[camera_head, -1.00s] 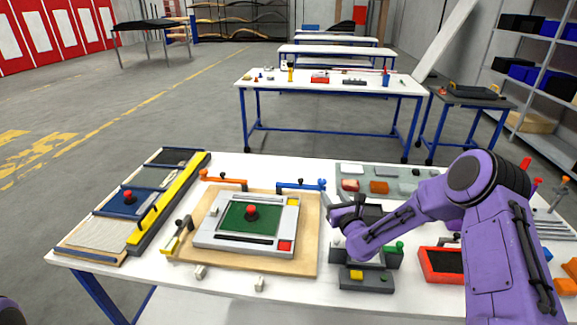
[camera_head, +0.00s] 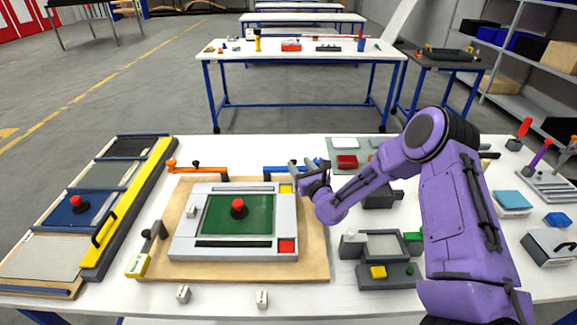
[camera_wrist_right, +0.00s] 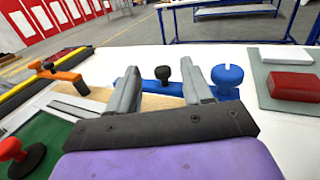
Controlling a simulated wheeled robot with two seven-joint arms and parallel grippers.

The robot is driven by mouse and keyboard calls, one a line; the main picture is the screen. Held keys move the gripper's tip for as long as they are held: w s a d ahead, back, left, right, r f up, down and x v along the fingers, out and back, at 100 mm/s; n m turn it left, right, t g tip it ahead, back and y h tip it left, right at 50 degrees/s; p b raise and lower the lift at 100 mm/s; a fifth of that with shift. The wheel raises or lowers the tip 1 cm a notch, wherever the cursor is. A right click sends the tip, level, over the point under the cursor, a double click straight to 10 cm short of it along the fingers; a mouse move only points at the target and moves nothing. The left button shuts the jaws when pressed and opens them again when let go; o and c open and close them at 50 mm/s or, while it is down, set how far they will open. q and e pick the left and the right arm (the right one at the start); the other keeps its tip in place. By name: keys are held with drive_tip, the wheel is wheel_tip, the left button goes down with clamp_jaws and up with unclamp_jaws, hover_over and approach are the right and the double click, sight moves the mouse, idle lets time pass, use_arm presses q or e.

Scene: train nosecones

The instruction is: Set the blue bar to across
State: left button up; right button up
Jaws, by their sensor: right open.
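The blue bar (camera_head: 283,170) lies left to right at the back right edge of the wooden board (camera_head: 318,262). In the right wrist view the blue bar (camera_wrist_right: 178,87) has a black knob (camera_wrist_right: 161,70) on it and a round blue end (camera_wrist_right: 227,78) at the right. My right gripper (camera_head: 302,165) is open at the bar and partly hides its right part in the head view. In the wrist view its two fingers (camera_wrist_right: 160,76) stand apart, with the black knob showing between them and the blue end outside the right finger. Contact cannot be told. My left gripper is out of view.
An orange bar (camera_head: 196,169) lies left of the blue one. A grey frame with a green panel (camera_head: 222,216) and a red knob (camera_head: 238,207) sits on the board. A red block (camera_head: 346,161) stands right of the gripper. The white table's front strip is mostly clear.

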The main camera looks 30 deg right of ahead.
sight(294, 163)
drive_tip(key=shift+f+b, duration=0.45)
drive_tip(key=shift+f, duration=0.5)
drive_tip(key=shift+w+f, duration=0.15)
drive_tip(key=shift+w, duration=0.05)
drive_tip(key=w, duration=0.2)
drive_tip(key=w+p, duration=0.1)
drive_tip(key=w, duration=0.1)
drive_tip(key=w+d+p, duration=0.1)
drive_tip(key=w, duration=0.1)
drive_tip(key=shift+w+r, duration=0.2)
drive_tip(key=shift+w+d+f, duration=0.1)
drive_tip(key=shift+w, duration=0.35)
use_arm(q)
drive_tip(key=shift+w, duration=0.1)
use_arm(e)
clamp_jaws()
